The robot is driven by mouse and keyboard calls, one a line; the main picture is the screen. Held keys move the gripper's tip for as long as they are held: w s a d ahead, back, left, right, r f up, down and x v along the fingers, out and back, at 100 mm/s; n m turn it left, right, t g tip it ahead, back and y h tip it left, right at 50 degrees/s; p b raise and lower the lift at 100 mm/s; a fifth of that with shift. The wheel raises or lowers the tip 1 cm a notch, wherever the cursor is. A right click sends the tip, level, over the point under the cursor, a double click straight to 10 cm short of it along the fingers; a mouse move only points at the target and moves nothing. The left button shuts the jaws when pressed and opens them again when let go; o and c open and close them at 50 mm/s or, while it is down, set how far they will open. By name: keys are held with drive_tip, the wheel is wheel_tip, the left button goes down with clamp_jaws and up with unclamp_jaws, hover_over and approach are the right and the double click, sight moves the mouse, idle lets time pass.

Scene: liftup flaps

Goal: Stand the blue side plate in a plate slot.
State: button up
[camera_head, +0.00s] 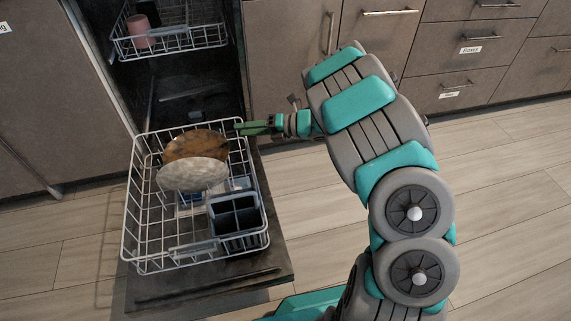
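A brown plate (182,149) and a pale speckled plate (193,177) stand tilted, one before the other, in the lower dishwasher rack (133,209). A small blue patch (189,199) shows low in the rack, below the pale plate. I cannot tell whether it is part of the blue side plate, and no whole blue plate is in view. The slot tines are mostly hidden by the plates. My gripper (240,129) reaches in from the right to the rack's far right rim, beside the brown plate. No held plate shows, and its finger gap cannot be made out.
A dark cutlery basket (235,217) stands at the rack's front right. The rack rests over the lowered dishwasher door (210,288). An upper rack (180,40) holds a pink cup (140,31) and a dark item. Drawers and cupboards line the back right; the floor at right is clear.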

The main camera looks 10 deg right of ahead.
drive_tip(key=w+d+r+m+t+h, duration=0.3)
drive_tip(key=w+d+r+m+h, duration=0.1)
drive_tip(key=d, duration=0.3)
drive_tip(key=w+d+r+m+t+h, duration=0.3)
drive_tip(key=w+d+r+m+h, duration=0.1)
drive_tip(key=w+d+m+h, duration=0.15)
drive_tip(key=s+d+r+m+h, duration=0.4)
drive_tip(key=d+m, duration=0.2)
drive_tip(key=d, duration=0.1)
drive_tip(key=s+d+r+m+h, duration=0.4)
drive_tip(key=s+d+m, duration=0.1)
drive_tip(key=d, duration=0.2)
drive_tip(key=s+f+m+g+h, duration=0.1)
drive_tip(key=s+f+m+g, duration=0.2)
drive_tip(key=s+m+g, duration=1.1)
drive_tip(key=s+a+f+y, duration=0.1)
drive_tip(key=s+a, duration=0.3)
drive_tip(key=s, duration=0.6)
drive_tip(key=s+a+f+m+y, duration=0.1)
drive_tip(key=s+a, duration=0.4)
drive_tip(key=s, duration=0.5)
drive_tip(key=s+a+f+y, duration=0.1)
drive_tip(key=s+a, duration=0.4)
drive_tip(key=s, duration=0.5)
drive_tip(key=shift+t+y, duration=0.3)
drive_tip(key=shift+y, duration=0.45)
